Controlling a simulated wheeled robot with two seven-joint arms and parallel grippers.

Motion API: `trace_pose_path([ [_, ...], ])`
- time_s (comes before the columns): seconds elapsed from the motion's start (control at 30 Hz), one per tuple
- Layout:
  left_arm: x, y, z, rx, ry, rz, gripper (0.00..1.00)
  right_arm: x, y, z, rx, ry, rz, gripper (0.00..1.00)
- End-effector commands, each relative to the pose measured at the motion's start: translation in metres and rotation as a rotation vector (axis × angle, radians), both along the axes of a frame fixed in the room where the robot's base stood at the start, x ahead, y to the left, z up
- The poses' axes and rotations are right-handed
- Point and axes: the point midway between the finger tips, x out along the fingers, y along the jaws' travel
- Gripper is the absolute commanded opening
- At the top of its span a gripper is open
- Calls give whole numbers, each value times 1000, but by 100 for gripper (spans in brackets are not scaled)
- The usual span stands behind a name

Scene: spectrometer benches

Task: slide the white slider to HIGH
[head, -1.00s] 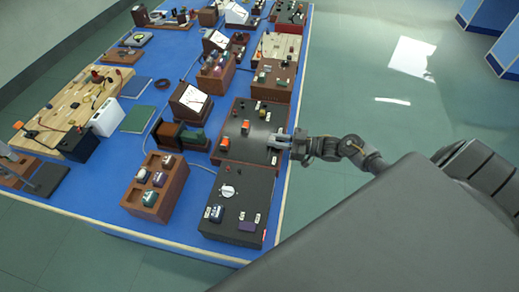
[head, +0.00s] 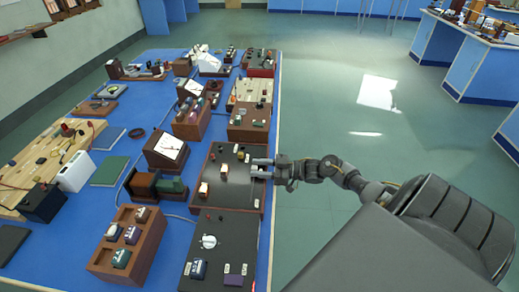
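My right gripper (head: 262,168) reaches in from the right over the right edge of a dark panel in a wooden frame (head: 232,190). HIGH lettering is too small to read. My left gripper is out of view.
A nearer dark panel (head: 225,250) carries a white round knob (head: 209,241). A wooden box with several dark-topped parts (head: 133,240) and a meter (head: 168,148) stand to the left. Several more instruments fill the blue bench behind.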

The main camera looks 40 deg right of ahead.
Motion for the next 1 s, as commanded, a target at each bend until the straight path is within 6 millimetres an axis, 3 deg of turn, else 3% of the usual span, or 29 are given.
trace_pose_path([
  [0.27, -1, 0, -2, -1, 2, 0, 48, -3, -2, -1, 1, 1, 3, 42],
  [0.7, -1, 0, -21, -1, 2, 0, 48, -60, -56, -4, -1, 4, 2, 42],
  [1.0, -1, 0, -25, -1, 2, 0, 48, -78, -74, -1, 1, 1, 1, 42],
])
